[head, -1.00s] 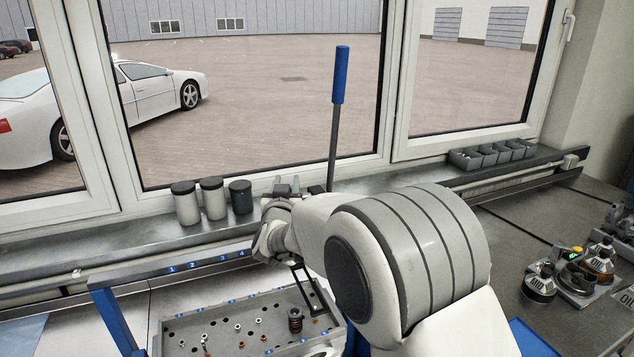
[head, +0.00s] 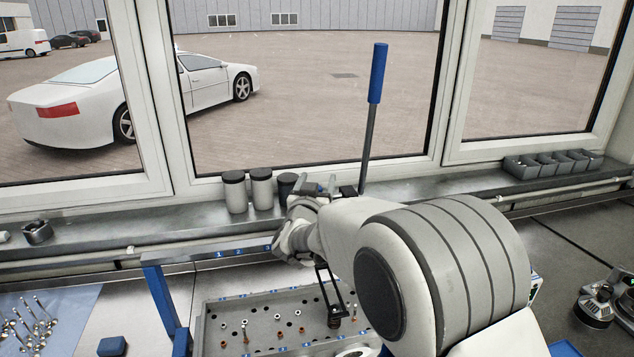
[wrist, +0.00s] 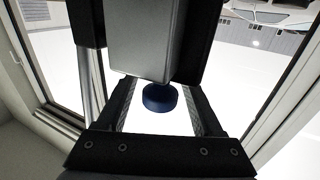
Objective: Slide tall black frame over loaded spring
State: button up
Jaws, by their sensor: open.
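The tall black frame (head: 322,282) is a narrow open frame seen below my wrist, leaning over the right end of the grey parts tray. The dark coil spring (head: 334,320) stands in the tray at the frame's lower end. The frame's foot lines up with the spring from here; I cannot tell whether it is around it or beside it. My gripper (head: 322,187) is open above the tray by the sill, partly hidden by my wrist. In the wrist view a grey block and a blue round end (wrist: 160,98) show between its dark parts.
A lever with a blue handle (head: 378,72) stands upright right of my gripper. Grey canisters (head: 262,188) stand on the sill to its left. The tray (head: 212,322) holds several small parts. A blue-legged rail (head: 160,300) is left. Grey bins (head: 550,163) sit at the right.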

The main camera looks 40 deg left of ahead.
jog(key=b+v, duration=0.4)
jog(key=v, duration=1.3)
jog(key=shift+s, duration=0.2)
jog(key=shift+d, duration=0.1)
